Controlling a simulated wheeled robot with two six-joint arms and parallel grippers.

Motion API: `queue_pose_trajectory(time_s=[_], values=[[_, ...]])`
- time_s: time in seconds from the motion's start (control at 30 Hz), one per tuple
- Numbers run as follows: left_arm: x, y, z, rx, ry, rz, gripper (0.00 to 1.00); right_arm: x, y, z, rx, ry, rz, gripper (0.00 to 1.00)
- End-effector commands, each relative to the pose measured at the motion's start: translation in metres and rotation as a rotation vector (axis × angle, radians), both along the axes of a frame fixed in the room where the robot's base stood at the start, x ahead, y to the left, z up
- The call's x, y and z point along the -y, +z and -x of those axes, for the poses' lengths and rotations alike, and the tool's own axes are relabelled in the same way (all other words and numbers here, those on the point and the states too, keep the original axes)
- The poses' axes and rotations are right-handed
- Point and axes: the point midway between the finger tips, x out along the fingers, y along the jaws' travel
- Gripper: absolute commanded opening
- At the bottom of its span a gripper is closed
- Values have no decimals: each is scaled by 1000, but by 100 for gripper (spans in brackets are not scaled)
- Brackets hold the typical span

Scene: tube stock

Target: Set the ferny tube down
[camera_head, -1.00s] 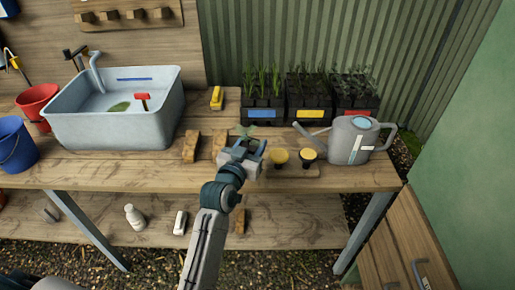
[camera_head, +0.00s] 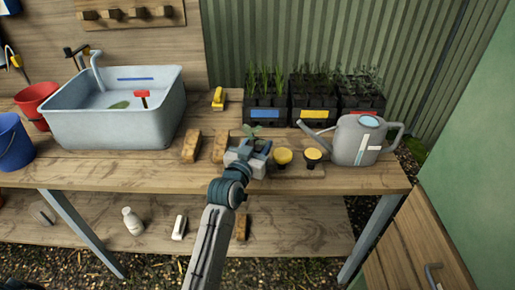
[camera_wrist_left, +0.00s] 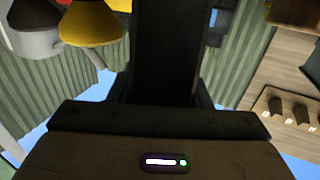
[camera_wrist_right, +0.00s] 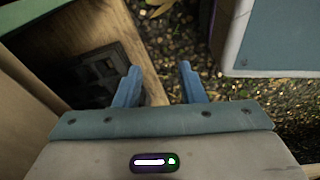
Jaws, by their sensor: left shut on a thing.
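My left gripper (camera_head: 250,154) is over the front middle of the bench, shut on a dark tube. Small green leaves of the tube's plant (camera_head: 253,130) show above the gripper in the head view. The gripper hides most of the tube there, and I cannot tell whether its base touches the wood. In the left wrist view the dark tube (camera_wrist_left: 165,50) fills the middle between the jaws. My right gripper (camera_wrist_right: 159,83) shows only in its own wrist view, with its fingers apart and nothing between them.
A watering can (camera_head: 356,140) is farther right. Black plant trays (camera_head: 265,113) line the back, with blue and yellow labels. Wooden blocks (camera_head: 191,146) and a grey sink (camera_head: 110,125) are to the left.

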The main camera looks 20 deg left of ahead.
Motion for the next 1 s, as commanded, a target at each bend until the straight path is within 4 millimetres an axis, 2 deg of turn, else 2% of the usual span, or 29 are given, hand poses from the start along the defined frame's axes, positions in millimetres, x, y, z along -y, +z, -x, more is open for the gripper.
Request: queue_pose_trajectory(time_s=[0.43,0.47,0.57,0.93,1.0], values=[[0,-3,0,1,0,0,18,-1,4,-4,1,1,0,36],[0,-3,0,0,0,0,48,-1,5,-5,3,1,0,36],[0,-3,0,0,0,0,66,-1,5,-4,2,1,0,36],[0,2,0,1,0,0,66,-1,6,-4,5,1,0,36],[-1,-2,10,0,0,0,66,0,0,-1,-4,0,0,36]])
